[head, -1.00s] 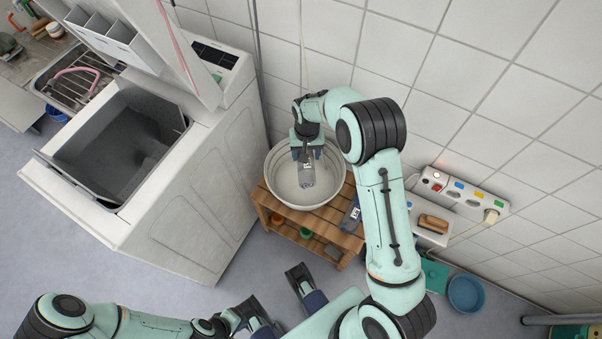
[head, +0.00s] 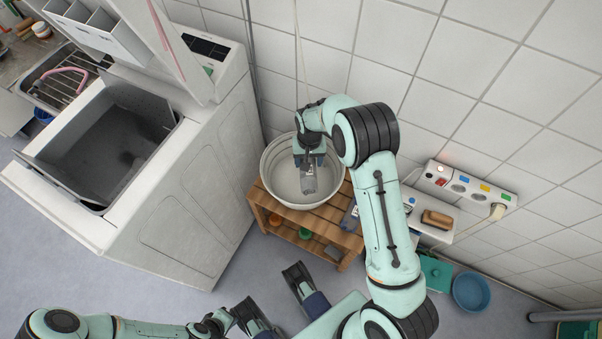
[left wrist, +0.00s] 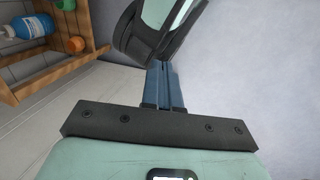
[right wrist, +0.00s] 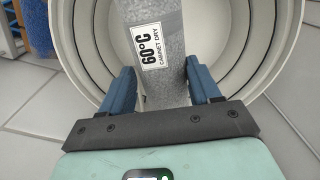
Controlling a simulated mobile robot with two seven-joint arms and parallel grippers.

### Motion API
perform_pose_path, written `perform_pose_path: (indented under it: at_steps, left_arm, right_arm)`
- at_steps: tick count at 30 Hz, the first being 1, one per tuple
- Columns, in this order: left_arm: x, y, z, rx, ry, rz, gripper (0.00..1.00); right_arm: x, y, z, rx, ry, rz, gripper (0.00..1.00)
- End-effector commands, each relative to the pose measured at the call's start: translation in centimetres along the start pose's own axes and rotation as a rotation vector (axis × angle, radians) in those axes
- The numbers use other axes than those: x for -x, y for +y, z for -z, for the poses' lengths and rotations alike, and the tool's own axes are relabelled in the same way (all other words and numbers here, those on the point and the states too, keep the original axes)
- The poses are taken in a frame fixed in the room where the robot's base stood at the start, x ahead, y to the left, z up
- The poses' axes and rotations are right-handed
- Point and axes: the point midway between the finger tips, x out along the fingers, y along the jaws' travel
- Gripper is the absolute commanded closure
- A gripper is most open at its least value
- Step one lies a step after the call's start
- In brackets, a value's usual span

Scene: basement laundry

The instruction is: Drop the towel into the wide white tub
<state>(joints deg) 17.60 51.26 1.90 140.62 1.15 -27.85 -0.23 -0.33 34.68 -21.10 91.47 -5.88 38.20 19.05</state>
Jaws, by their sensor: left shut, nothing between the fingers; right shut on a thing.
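The wide white tub (head: 268,178) stands on a wooden slatted bench against the tiled wall. My right gripper (head: 310,165) is over the tub, pointing down. It is shut on the grey towel (head: 309,184), a narrow folded strip. In the right wrist view the towel (right wrist: 166,85) sits between the blue fingers and bears a white label reading "60°C CABINET DRY". The tub's ringed inside (right wrist: 240,60) lies behind it; I cannot tell whether the towel touches it. My left gripper (left wrist: 164,88) is shut and empty, low over the floor.
The wooden bench (head: 325,225) has small items on its lower shelf, including a blue bottle (left wrist: 28,27). An open white washing machine (head: 195,205) stands left. A power strip (head: 465,187) is on the right wall. A blue bowl (head: 471,292) lies on the floor.

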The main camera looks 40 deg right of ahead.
Motion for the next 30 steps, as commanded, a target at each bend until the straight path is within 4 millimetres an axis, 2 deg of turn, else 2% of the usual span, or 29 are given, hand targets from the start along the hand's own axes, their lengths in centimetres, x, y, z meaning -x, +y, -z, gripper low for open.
perform_pose_path:
  at_steps: [4, 5, 7, 8, 16, 20, 23, 30]
  left_arm:
    - [0.1, 0.0, 0.0, 0.0, 0.001, 0.0, 1.0]
    - [0.1, 0.0, 0.0, 0.0, 0.0, 0.0, 1.0]
    - [0.1, 0.0, 0.0, 0.0, 0.0, 0.0, 1.0]
    - [0.1, 0.0, 0.0, 0.0, 0.0, 0.0, 1.0]
    - [0.1, 0.0, -0.1, 0.0, -0.001, 0.0, 1.0]
    - [0.3, 0.1, -0.3, -0.001, -0.009, -0.001, 1.0]
    - [0.8, 0.3, -0.9, -0.002, -0.024, -0.001, 1.0]
    - [2.2, 0.8, -3.0, -0.007, -0.083, -0.004, 1.0]
  right_arm:
    - [0.1, 0.0, 0.0, 0.0, 0.001, 0.001, 0.73]
    - [0.1, 0.0, 0.0, 0.0, 0.001, 0.001, 0.35]
    - [0.1, 0.0, 0.0, 0.0, 0.001, 0.001, 0.12]
    - [0.1, 0.0, 0.0, 0.0, 0.001, 0.001, 0.08]
    - [0.1, 0.0, 0.0, 0.0, 0.0, 0.0, 0.08]
    - [1.1, -0.1, 0.0, 0.001, 0.002, 0.001, 0.08]
    - [2.8, -0.1, 0.1, 0.0, 0.004, 0.003, 0.08]
    - [8.3, -0.1, 0.1, 0.0, 0.005, 0.003, 0.08]
